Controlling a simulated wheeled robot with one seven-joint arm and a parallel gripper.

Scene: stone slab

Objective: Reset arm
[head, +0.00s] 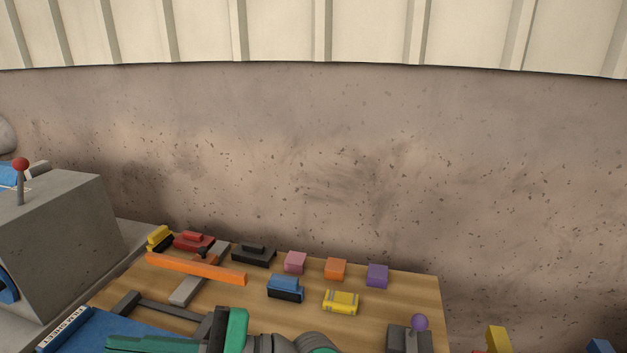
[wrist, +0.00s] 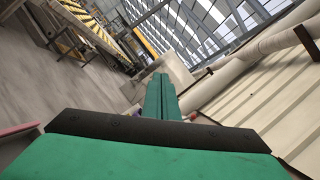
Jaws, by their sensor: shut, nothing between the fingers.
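My gripper (head: 125,343) has green fingers and shows at the bottom edge of the head view, in front of the wooden board (head: 395,300). In the wrist view its two green fingers (wrist: 161,92) lie together with nothing between them, so it is shut and empty. The fingers point left in the head view, and part of my arm is cut off by the lower edge. The wrist view looks tilted across the hall, towards windows and a wall, with no board blocks in clear sight.
The board holds an orange bar (head: 195,269), pink (head: 295,262), orange (head: 335,269) and purple (head: 377,275) cubes, a blue block (head: 285,287) and a yellow block (head: 341,301). A grey box (head: 60,240) with a red-knobbed lever stands left. A purple-knobbed lever (head: 420,323) is lower right.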

